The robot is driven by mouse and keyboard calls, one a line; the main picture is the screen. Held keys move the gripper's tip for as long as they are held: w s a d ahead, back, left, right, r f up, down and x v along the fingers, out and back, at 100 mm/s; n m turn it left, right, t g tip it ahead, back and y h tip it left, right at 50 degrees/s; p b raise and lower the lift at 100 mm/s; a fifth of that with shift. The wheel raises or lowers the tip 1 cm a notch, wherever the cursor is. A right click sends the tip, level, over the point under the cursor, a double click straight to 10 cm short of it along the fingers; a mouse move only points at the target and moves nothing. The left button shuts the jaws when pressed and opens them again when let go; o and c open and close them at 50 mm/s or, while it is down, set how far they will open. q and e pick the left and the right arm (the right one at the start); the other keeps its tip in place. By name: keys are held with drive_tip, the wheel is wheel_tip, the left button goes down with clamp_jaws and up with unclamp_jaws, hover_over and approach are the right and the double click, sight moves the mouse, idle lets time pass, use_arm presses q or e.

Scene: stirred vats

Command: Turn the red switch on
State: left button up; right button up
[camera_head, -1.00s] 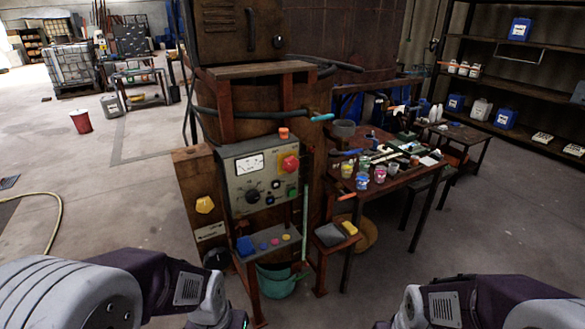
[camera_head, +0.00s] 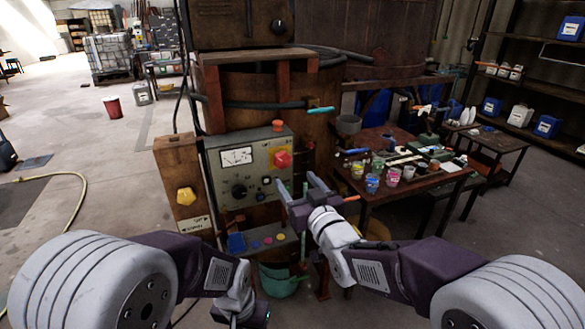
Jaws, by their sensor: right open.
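The grey control panel (camera_head: 222,185) stands on the front of the vat. A red switch (camera_head: 282,159) on a yellow backing sits at its upper right. My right gripper (camera_head: 296,182) is open and empty, pointing at the panel's right edge, below and slightly right of the red switch. No contact with the switch shows. My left gripper (camera_head: 242,314) is low at the bottom edge, partly cut off, below the panel; its jaws cannot be made out.
The panel also has a dial gauge (camera_head: 237,156) and a black knob (camera_head: 239,191). An orange button (camera_head: 278,125) is on top. A yellow knob (camera_head: 186,196) is on the wooden post at left. A table (camera_head: 375,197) with paint cups stands at right. A teal bucket (camera_head: 280,282) is below.

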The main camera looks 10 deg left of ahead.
sight(283, 163)
drive_tip(key=p+x, duration=0.2)
drive_tip(key=x, duration=0.6)
drive_tip(key=shift+w+a, duration=0.1)
drive_tip(key=shift+w, duration=0.1)
drive_tip(key=shift+w+p, duration=0.3)
drive_tip(key=shift+w, duration=0.05)
drive_tip(key=c, duration=1.4)
